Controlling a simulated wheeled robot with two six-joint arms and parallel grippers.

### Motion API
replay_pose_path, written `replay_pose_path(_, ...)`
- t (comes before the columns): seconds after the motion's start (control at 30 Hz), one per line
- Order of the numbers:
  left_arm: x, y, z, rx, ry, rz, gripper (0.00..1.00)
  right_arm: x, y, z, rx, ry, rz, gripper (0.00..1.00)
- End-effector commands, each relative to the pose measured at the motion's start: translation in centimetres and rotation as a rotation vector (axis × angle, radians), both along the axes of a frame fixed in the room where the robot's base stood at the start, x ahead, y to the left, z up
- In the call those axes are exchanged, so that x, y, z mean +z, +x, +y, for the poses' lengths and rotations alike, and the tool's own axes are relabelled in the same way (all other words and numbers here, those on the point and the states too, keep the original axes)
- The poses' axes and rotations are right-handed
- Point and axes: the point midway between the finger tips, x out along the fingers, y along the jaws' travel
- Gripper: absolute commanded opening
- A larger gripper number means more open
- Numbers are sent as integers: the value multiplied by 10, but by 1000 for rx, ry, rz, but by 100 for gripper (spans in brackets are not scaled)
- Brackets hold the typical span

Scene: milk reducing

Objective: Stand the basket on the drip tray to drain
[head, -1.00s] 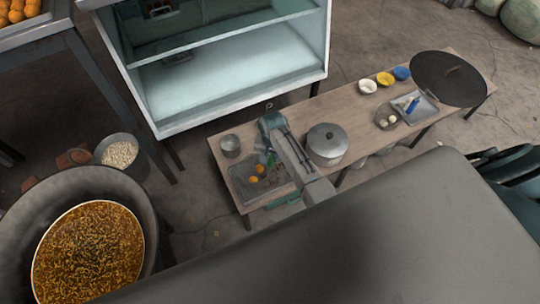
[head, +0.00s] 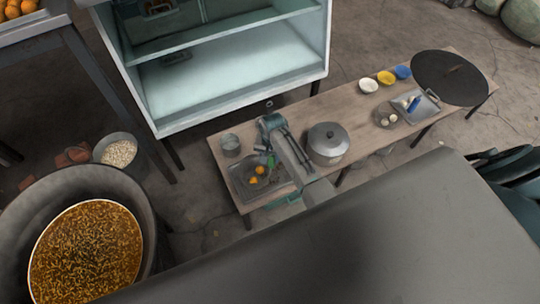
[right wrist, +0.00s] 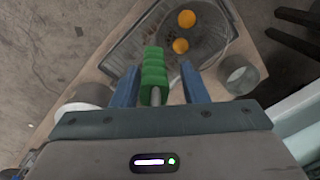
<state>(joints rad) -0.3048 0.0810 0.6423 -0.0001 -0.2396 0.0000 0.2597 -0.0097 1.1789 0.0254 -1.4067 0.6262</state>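The grey drip tray (head: 240,187) lies on the left end of the wooden table and also shows in the right wrist view (right wrist: 125,52). Two orange pieces show over it, within what looks like a round wire basket (right wrist: 222,40); its mesh is faint. A green ribbed handle (right wrist: 154,72) with a metal shaft stands out towards my wrist. My right gripper (right wrist: 161,70) has its blue fingers apart on either side of this handle, with a clear gap on the right side. In the head view my right gripper (head: 270,160) hangs over the tray. My left gripper is out of view.
A metal can (head: 230,144) stands behind the tray. A lidded pot (head: 328,143) stands right of my right arm. Further right are small bowls (head: 386,78), a small tray (head: 418,108) and a dark round lid (head: 450,77). A glass cabinet (head: 230,85) stands behind.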

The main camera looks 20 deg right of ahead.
Motion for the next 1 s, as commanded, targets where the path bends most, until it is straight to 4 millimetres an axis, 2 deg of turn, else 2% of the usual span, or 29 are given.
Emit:
replay_pose_path(0.07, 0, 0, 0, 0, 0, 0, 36, 0, 0, 0, 0, 0, 0, 54)
replay_pose_path(0.33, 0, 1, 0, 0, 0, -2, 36, -1, -1, 0, 0, 0, 3, 54)
replay_pose_path(0.47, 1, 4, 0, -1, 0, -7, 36, 8, -1, 0, 0, 0, 1, 54)
replay_pose_path(0.8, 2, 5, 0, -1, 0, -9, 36, 73, -2, -3, 0, 0, -2, 54)
replay_pose_path(1.0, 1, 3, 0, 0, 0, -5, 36, 100, -3, -4, 0, -1, -1, 54)
